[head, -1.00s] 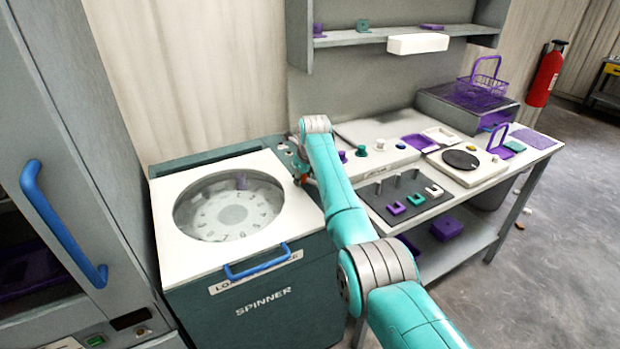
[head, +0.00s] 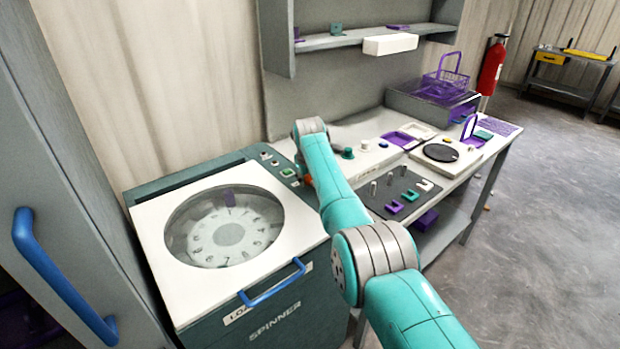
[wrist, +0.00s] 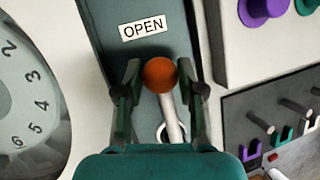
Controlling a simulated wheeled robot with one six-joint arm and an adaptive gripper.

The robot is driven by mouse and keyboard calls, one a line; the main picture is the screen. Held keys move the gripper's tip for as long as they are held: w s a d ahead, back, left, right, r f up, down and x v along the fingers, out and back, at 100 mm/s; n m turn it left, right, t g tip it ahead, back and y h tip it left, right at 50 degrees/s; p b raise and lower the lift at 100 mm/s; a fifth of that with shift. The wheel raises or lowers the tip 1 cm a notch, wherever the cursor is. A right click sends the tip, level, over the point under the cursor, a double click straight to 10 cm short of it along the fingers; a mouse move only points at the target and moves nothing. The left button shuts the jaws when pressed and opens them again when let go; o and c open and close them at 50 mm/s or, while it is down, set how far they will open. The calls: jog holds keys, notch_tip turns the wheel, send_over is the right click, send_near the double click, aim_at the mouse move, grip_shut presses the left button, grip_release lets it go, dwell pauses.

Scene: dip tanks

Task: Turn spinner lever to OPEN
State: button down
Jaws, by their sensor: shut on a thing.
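In the wrist view the spinner lever has a round orange knob (wrist: 160,75) on a pale shaft (wrist: 171,115), which rises from a pivot in the dark green panel. The white OPEN label (wrist: 143,27) lies just beyond the knob, a little to the left. The lever points roughly towards it. My gripper (wrist: 160,82) is shut on the knob, one finger on each side. In the head view the spinner (head: 262,312) stands at left with its clear round window. A bit of the orange knob (head: 307,180) shows there beside my arm, which hides my gripper.
A blue handle (head: 272,284) sticks out at the front of the spinner lid. A grey cabinet with a blue handle (head: 62,275) stands close at left. The workbench (head: 470,170) with purple and teal parts adjoins on the right. Open floor lies at far right.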

jog(key=shift+d, duration=0.1)
jog(key=c, duration=0.7)
grip_release()
jog(key=shift+v, duration=5.95)
